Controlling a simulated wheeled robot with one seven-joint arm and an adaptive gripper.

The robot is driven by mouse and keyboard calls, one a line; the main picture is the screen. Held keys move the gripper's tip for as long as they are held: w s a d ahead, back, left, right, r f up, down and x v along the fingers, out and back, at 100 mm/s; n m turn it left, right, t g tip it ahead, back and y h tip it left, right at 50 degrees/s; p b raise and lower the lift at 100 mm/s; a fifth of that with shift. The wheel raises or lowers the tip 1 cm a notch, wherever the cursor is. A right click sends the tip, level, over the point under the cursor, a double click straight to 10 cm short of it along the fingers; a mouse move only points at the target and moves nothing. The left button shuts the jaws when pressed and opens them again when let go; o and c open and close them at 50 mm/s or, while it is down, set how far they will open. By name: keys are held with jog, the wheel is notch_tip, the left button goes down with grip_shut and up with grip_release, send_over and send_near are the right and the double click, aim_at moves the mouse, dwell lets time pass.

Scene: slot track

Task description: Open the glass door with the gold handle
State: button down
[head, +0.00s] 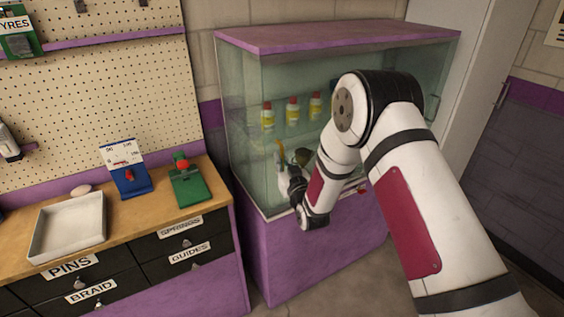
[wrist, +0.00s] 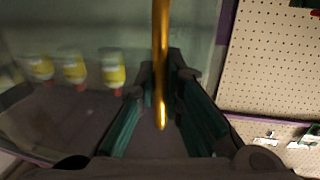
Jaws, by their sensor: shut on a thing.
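The glass cabinet (head: 340,38) has a purple top and a purple base, with glass panes between. The gold handle (head: 279,150) is an upright bar at the left part of the front glass door (head: 252,120). It also shows in the wrist view (wrist: 161,40), running down between my fingers. My gripper (head: 284,176) is shut on the gold handle, low on the bar; its fingers (wrist: 165,90) show on both sides of it. My arm hides the right part of the door, and I cannot tell whether the door stands slightly ajar.
Several yellow-and-white bottles with red caps (head: 292,112) stand inside the cabinet. To the left is a wooden workbench (head: 140,215) with a white tray (head: 66,226), a blue stand (head: 131,178) and a green stand (head: 188,185). A pegboard (head: 110,100) hangs above.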

jog(key=w+d+b, duration=0.6)
jog(key=w+d, duration=0.3)
jog(key=d, duration=0.5)
jog(key=w+d+b, duration=0.6)
jog(key=w+d, duration=0.4)
jog(key=d, duration=0.4)
jog(key=shift+d+b, duration=0.25)
jog(key=shift+b, duration=0.15)
jog(key=shift+w, duration=0.1)
jog(key=c, duration=2)
grip_release()
jog(key=shift+o, duration=0.2)
jog(key=v, duration=1.2)
